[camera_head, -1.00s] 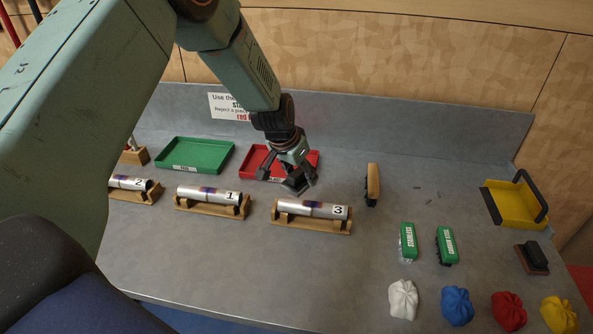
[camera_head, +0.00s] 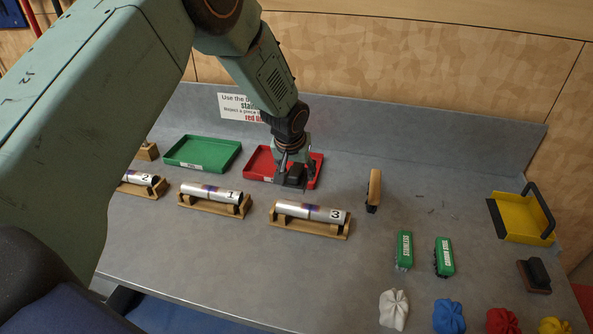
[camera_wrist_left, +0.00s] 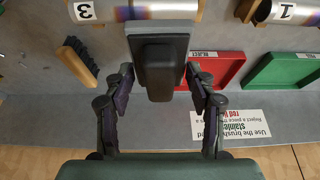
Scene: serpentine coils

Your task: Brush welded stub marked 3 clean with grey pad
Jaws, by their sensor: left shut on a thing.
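My left gripper (camera_head: 292,176) is shut on a dark block with a grey base, the grey pad (camera_wrist_left: 158,48). In the left wrist view the block sits between the two fingers (camera_wrist_left: 160,78). In the head view the pad hangs in front of the red tray, behind the stub and apart from it. The welded stub marked 3 (camera_head: 310,212) lies level in a wooden cradle (camera_head: 308,229). A blue and brown tint shows around its middle. Part of it shows at the top of the left wrist view (camera_wrist_left: 185,8), partly hidden by the pad. My right gripper is not in view.
Stubs 1 (camera_head: 209,192) and 2 (camera_head: 138,177) lie in cradles to the left. A red tray (camera_head: 256,158) and green tray (camera_head: 202,141) stand behind. A wooden brush (camera_head: 374,188), green-topped brushes (camera_head: 404,248) and a brown-based pad (camera_head: 535,272) are at right. The middle front bench is bare.

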